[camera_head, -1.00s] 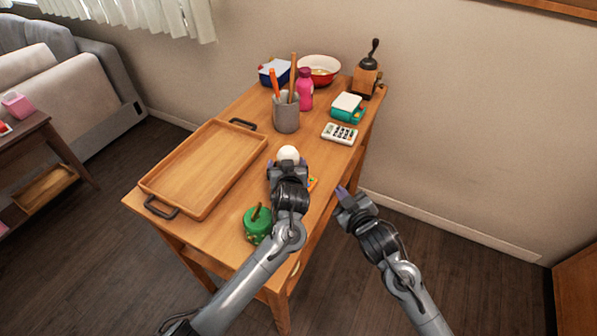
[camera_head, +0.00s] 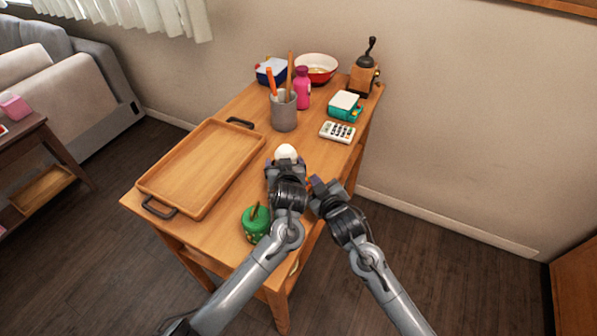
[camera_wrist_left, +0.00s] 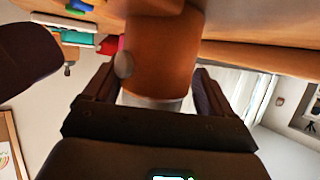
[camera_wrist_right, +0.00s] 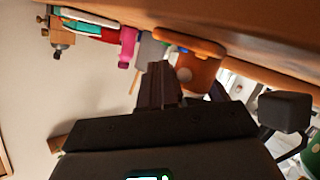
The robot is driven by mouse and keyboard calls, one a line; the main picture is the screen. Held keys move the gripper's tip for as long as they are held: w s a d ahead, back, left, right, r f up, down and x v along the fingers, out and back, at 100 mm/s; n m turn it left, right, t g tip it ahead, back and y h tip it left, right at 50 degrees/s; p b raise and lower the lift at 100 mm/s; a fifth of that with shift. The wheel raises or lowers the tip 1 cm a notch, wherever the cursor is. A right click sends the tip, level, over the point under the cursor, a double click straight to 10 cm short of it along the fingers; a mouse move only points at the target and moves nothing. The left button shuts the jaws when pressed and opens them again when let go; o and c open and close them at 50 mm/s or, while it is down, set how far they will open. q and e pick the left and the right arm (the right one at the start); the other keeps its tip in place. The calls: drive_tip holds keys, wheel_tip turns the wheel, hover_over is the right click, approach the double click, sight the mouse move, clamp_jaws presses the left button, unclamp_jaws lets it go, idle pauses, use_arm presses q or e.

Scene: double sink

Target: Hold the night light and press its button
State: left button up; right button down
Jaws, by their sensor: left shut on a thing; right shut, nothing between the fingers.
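The night light shows as a white round top (camera_head: 287,152) just beyond my left gripper (camera_head: 285,168) in the head view. In the left wrist view its orange-brown body (camera_wrist_left: 165,45) sits between the two fingers, with a round knob-like button (camera_wrist_left: 124,65) on its side. My left gripper is shut on the night light. My right gripper (camera_head: 315,183) is shut and empty, just right of the left gripper. In the right wrist view its closed fingertips (camera_wrist_right: 160,72) point toward the button (camera_wrist_right: 184,74). I cannot tell whether they touch it.
A wooden tray (camera_head: 160,184) lies left on the table. A green jar (camera_head: 256,226) stands near the front. A grey cup (camera_head: 284,114) with utensils, a pink bottle (camera_head: 302,88), a calculator (camera_head: 337,132), a teal-and-white box (camera_head: 344,106) and a grinder (camera_head: 364,75) stand farther back.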

drive_tip(key=shift+w+a, duration=0.5)
drive_tip(key=shift+a, duration=0.35)
drive_tip(key=shift+w+a, duration=0.2)
drive_tip(key=shift+a, duration=0.1)
idle(1.5)
drive_tip(key=shift+w+a+r, duration=0.15)
drive_tip(key=shift+a, duration=0.25)
drive_tip(key=shift+w+a+r, duration=0.15)
drive_tip(key=shift+a, duration=0.25)
idle(0.8)
drive_tip(key=shift+s+d, duration=0.1)
drive_tip(key=shift+d, duration=0.05)
idle(0.5)
drive_tip(key=shift+s+d+r, duration=0.2)
drive_tip(key=shift+s+d, duration=0.2)
drive_tip(key=shift+d, duration=0.25)
drive_tip(key=shift+s+d+f, duration=0.1)
drive_tip(key=shift+s+d, duration=0.35)
drive_tip(key=shift+d, duration=0.35)
drive_tip(key=shift+s+d+f, duration=0.15)
drive_tip(key=shift+s+d, duration=0.25)
drive_tip(key=shift+d, duration=0.45)
drive_tip(key=shift+s+d+f, duration=0.1)
drive_tip(key=shift+s+d, duration=0.35)
drive_tip(key=shift+d, duration=0.35)
